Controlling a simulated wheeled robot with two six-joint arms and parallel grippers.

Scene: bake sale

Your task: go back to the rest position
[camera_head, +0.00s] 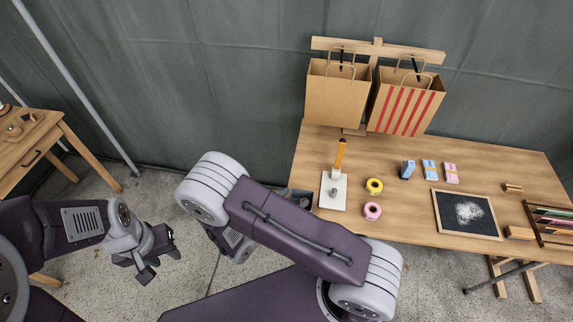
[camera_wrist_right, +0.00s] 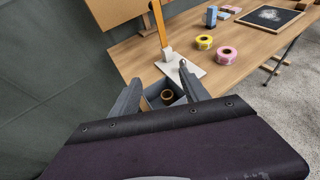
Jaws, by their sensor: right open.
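My left gripper (camera_head: 157,254) is in the head view at lower left, over the concrete floor. Its fingers look apart, and nothing shows between them. My right gripper (camera_wrist_right: 160,74) is open in the right wrist view, its two grey fingers apart with nothing held. It points toward the left end of the long table (camera_head: 410,229). In the head view my right arm's purple link covers most of the right gripper.
A grey box (camera_wrist_right: 179,99) with a brown ring inside shows beyond the right fingers. The table bears a white stand (camera_head: 333,190), yellow tape (camera_head: 374,186), pink tape (camera_head: 372,211), paper bags (camera_head: 337,95) and a chalkboard (camera_head: 466,230). A small wooden table (camera_head: 40,140) stands left.

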